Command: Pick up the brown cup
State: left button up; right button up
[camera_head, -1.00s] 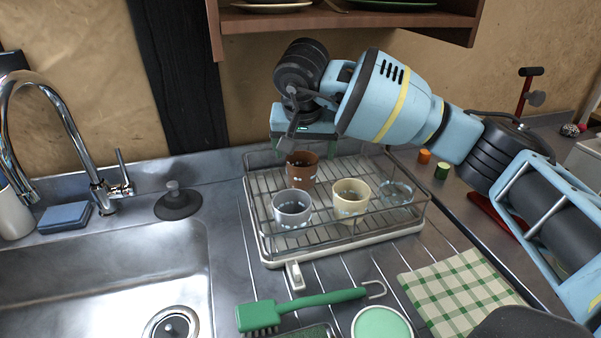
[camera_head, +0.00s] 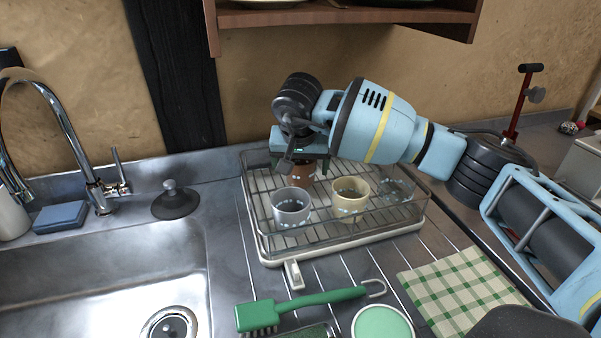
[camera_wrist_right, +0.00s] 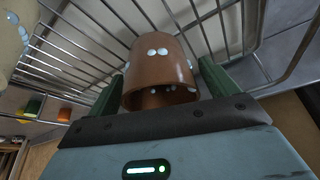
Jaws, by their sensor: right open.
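The brown cup (camera_head: 302,175) stands at the back of the wire dish rack (camera_head: 340,240), partly hidden behind my right gripper (camera_head: 301,164) in the head view. In the right wrist view the brown cup (camera_wrist_right: 158,68) sits between the two green fingers of my right gripper (camera_wrist_right: 162,78), with its dark mouth facing the palm. The fingers are open, one on each side of the cup, and a grip on it does not show. My left gripper is not in view.
In the rack, a grey cup (camera_head: 291,207) and a cream cup (camera_head: 350,198) stand in front of the brown cup, with a clear glass (camera_head: 396,190) to the right. A wooden shelf (camera_head: 345,17) hangs above. The sink (camera_head: 100,270) lies left.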

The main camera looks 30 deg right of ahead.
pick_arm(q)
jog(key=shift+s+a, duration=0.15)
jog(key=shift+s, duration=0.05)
pick_arm(e)
jog(key=c, duration=1.1)
jog(key=shift+r, duration=0.1)
jog(key=shift+c, duration=0.2)
